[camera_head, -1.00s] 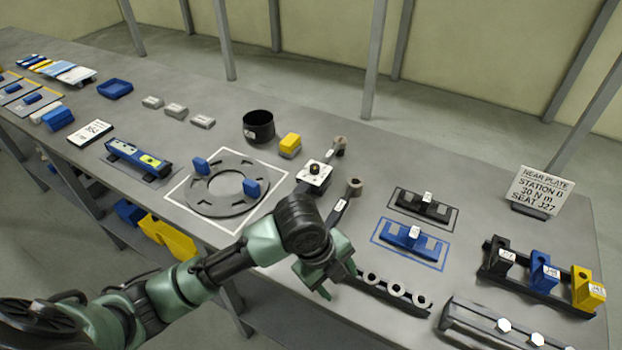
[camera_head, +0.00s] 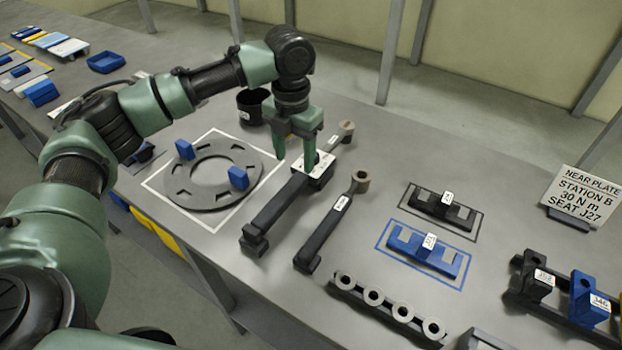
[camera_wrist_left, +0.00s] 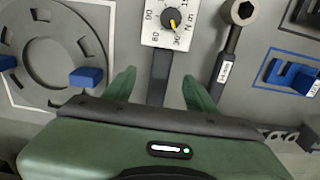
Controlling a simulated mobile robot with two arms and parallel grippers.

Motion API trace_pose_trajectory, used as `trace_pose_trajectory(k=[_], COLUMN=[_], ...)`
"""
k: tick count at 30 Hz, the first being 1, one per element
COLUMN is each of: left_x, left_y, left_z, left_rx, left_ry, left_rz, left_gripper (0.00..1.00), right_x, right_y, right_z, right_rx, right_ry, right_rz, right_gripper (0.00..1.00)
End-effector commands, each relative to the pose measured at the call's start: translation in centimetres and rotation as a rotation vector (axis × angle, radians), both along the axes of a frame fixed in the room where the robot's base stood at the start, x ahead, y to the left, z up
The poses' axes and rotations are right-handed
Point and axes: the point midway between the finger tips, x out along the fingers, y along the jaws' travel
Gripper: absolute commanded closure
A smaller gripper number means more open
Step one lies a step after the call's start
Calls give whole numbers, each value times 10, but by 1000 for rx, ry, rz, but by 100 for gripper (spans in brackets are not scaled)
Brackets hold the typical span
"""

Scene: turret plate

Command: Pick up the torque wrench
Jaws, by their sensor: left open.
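The torque wrench (camera_head: 272,213) lies on the grey table, a long dark bar with a white dial plate near its far end. My left gripper (camera_head: 295,160) is above the wrench by the dial plate, pointing down. In the left wrist view my left gripper (camera_wrist_left: 159,76) is open, one finger on each side of the handle, with nothing held. My right gripper is not in view.
A second dark wrench (camera_head: 329,222) with a ring end lies close to the right. A grey slotted plate (camera_head: 190,190) with blue blocks is to the left. A black cup (camera_head: 250,108) stands behind. Blue (camera_head: 424,250) and black (camera_head: 441,209) holders sit to the right.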

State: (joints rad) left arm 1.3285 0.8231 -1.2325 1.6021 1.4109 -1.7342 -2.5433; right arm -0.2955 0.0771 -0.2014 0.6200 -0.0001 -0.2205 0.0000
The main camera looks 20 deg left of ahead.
Motion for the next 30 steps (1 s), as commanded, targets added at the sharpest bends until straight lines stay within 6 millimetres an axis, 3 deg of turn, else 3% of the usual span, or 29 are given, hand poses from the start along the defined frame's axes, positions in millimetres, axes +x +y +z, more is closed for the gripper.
trace_pose_trajectory(k=[1,3,11,21,29,30], left_x=[0,0,-1,-2,-1,-1], left_y=[0,0,0,-2,-2,-2], left_z=[-11,-14,-39,-84,-89,-89], left_rx=[0,0,1,0,0,0], left_ry=[-1,0,1,0,-2,-2], left_rz=[0,0,0,0,0,0], left_gripper=[44,44,44,44,44,49], right_x=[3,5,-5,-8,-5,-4], right_y=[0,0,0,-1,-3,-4], right_z=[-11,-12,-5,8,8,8], right_rx=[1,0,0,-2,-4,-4], right_ry=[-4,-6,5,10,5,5], right_rz=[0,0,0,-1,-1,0], right_gripper=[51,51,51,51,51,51])
